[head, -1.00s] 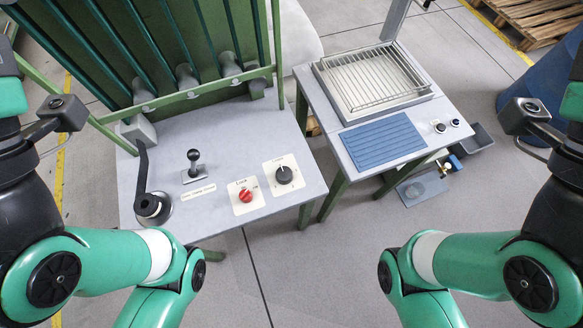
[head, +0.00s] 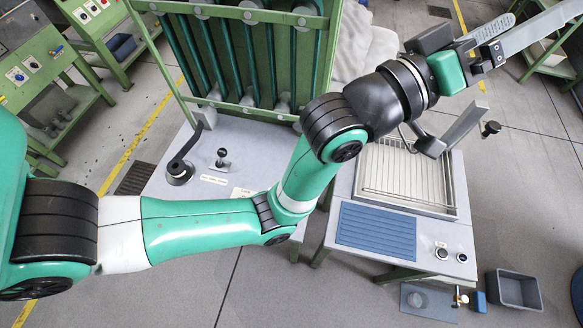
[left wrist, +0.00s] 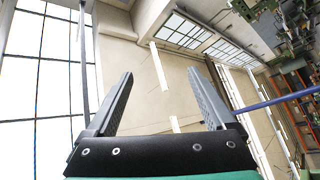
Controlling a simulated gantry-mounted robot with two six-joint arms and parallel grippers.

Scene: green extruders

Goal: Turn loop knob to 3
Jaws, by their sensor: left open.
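The grey control table (head: 160,183) stands left of centre in the head view. My left arm crosses in front of its front right part and hides the red knob and the black knob there. Only a sliver of a pale label plate (head: 243,192) shows above the arm. I cannot read which knob is the loop knob. My left gripper (head: 532,20) is at the upper right, far from the knobs, and points up and away. In the left wrist view the left gripper (left wrist: 160,72) is open and empty, facing windows and ceiling. My right gripper is not in view.
A black lever (head: 183,160) and a small black-topped stick (head: 221,158) stand on the control table. A green frame with tubes (head: 240,60) rises behind it. A second table has a wire rack (head: 405,178), a blue ribbed mat (head: 375,231) and two small knobs (head: 442,253).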

